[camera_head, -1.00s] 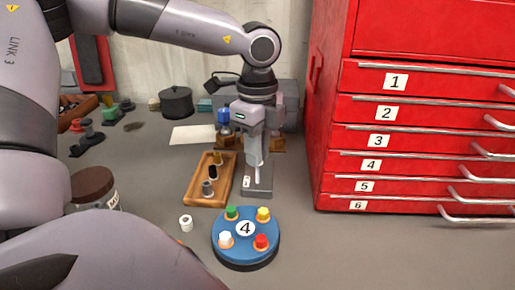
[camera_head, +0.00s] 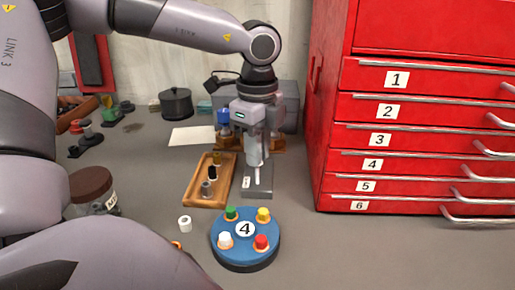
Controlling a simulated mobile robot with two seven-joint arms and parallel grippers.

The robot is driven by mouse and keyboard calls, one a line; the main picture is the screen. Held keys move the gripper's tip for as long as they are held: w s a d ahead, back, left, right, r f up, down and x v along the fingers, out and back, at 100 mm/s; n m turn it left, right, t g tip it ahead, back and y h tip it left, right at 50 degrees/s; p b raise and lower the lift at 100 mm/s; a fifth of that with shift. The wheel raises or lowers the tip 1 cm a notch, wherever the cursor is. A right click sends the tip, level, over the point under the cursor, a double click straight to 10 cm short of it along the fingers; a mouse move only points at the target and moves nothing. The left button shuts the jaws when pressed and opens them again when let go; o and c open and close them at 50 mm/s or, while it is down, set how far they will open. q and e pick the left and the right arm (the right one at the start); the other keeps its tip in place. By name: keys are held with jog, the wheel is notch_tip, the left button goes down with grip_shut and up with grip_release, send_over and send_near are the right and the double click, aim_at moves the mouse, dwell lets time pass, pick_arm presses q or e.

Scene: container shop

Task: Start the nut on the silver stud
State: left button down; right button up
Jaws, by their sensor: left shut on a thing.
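My left gripper (camera_head: 257,163) points down over a grey plate (camera_head: 258,190) with a small white label. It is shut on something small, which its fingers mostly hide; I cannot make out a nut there. A thin pale upright piece (camera_head: 257,174) shows just below the fingertips, above the plate; I cannot tell whether it is a stud or part of the gripper. A wooden tray (camera_head: 222,193) beside the gripper holds a brass-coloured, a black and a silver-grey upright piece (camera_head: 206,189). The silver-grey one is nearest. My right gripper is not in view.
A blue round stand (camera_head: 245,251) marked 4, with coloured caps, stands in front. A small white ring-like piece (camera_head: 185,223) lies left of it. A red drawer cabinet (camera_head: 410,130) blocks the right. A brown-lidded jar (camera_head: 93,187) and a dark pot (camera_head: 176,102) stand left.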

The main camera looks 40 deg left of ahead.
pick_arm(q)
jog(key=shift+b, duration=0.4)
dwell(0.3)
jog(key=shift+f+b, duration=2.3)
jog(key=shift+b, duration=0.25)
dwell(0.3)
